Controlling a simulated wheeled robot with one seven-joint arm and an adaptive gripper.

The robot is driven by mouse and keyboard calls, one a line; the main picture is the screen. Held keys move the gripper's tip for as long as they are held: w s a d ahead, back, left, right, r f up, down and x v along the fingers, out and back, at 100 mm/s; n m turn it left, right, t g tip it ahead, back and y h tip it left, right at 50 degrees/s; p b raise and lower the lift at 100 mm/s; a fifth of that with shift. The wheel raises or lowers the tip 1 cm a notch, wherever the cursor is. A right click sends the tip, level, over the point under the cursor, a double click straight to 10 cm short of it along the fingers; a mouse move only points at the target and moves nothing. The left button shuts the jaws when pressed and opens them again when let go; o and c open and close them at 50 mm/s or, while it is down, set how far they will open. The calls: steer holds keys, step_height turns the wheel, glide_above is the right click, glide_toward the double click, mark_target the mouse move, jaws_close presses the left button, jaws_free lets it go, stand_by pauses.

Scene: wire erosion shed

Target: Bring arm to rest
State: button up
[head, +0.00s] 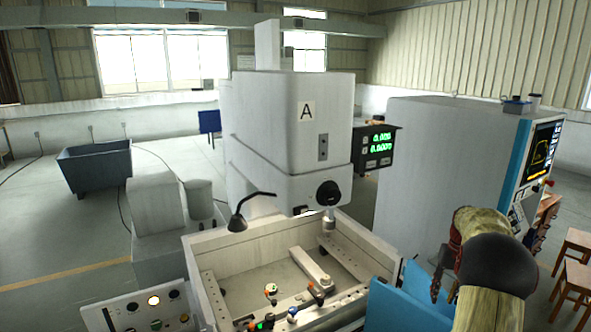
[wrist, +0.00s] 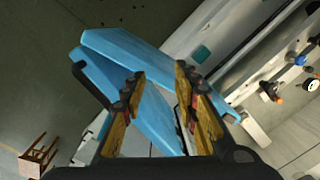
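My arm reaches in from the lower right of the head view, with my gripper (head: 443,274) beside the machine's work tank. In the wrist view my gripper (wrist: 159,74) has its two yellow-and-black fingers apart, with a gap between them and nothing visibly held. Blue panels (wrist: 125,48) lie beyond and below the fingers. The same blue panels (head: 405,302) show in the head view, just left of my gripper. Whether a finger touches them I cannot tell.
A machine marked A (head: 285,125) stands over an open tank (head: 235,243) with several small coloured parts inside. A control cabinet (head: 440,165) stands behind my arm. Wooden stools (head: 575,280) are at the right; one stool (wrist: 38,155) shows in the wrist view. A grey bin (head: 95,167) stands far left.

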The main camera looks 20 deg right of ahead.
steer(key=s+a+n+t+h+b, duration=0.15)
steer(key=a+b, duration=0.65)
steer(key=a, duration=1.9)
steer(key=s+a+f+n+t+b, duration=0.1)
steer(key=s+a+b, duration=0.3)
steer(key=a, duration=0.5)
steer(key=s+a+f+n+t+b, duration=0.1)
steer(key=s+a+f+n+b, duration=0.2)
steer(key=a, duration=0.6)
steer(key=s+a+f+n+t+b, duration=0.2)
steer(key=s+a+b, duration=0.4)
steer(key=a, duration=0.4)
steer(key=shift+s+f+b, duration=0.4)
steer(key=shift+f+b, duration=0.15)
steer(key=shift+f, duration=0.15)
steer(key=shift+n+y, duration=0.25)
